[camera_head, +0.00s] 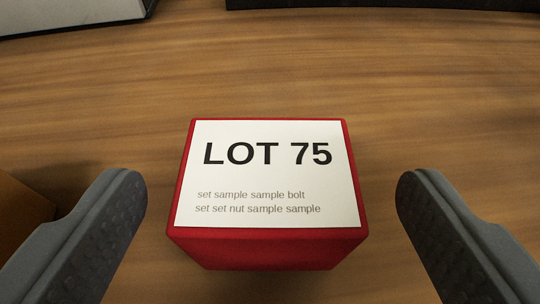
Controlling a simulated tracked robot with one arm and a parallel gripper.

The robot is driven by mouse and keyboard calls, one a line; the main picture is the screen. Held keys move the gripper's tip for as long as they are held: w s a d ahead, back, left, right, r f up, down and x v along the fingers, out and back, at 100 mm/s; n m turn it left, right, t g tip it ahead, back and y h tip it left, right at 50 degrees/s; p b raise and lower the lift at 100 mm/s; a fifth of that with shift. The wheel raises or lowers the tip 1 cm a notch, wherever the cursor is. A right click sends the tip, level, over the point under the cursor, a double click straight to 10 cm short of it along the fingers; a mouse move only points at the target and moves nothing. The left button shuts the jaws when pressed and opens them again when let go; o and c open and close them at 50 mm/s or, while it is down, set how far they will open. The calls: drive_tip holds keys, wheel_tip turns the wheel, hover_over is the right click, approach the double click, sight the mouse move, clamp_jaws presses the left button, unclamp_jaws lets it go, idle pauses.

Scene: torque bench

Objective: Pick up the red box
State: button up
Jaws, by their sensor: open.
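The red box (265,249) stands on the wooden table in the middle of the view. A white label reading "LOT 75" with smaller print covers most of its top. My gripper (271,205) is open, with one grey finger to the left of the box and one to the right. There is a visible gap between each finger and the box, and neither finger appears to touch it. The front lower edge of the box shows; its far side is hidden.
An orange-brown object (22,222) is partly in view at the left edge, close to the left finger. A light grey item (70,14) lies at the top left, and a dark item (380,4) at the top edge. The wooden table (270,70) behind the box is clear.

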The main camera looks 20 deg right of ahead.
sight(269, 147)
drive_tip(key=b+x, duration=0.1)
drive_tip(key=x, duration=0.4)
drive_tip(key=shift+r, duration=0.1)
drive_tip(key=c, duration=1.3)
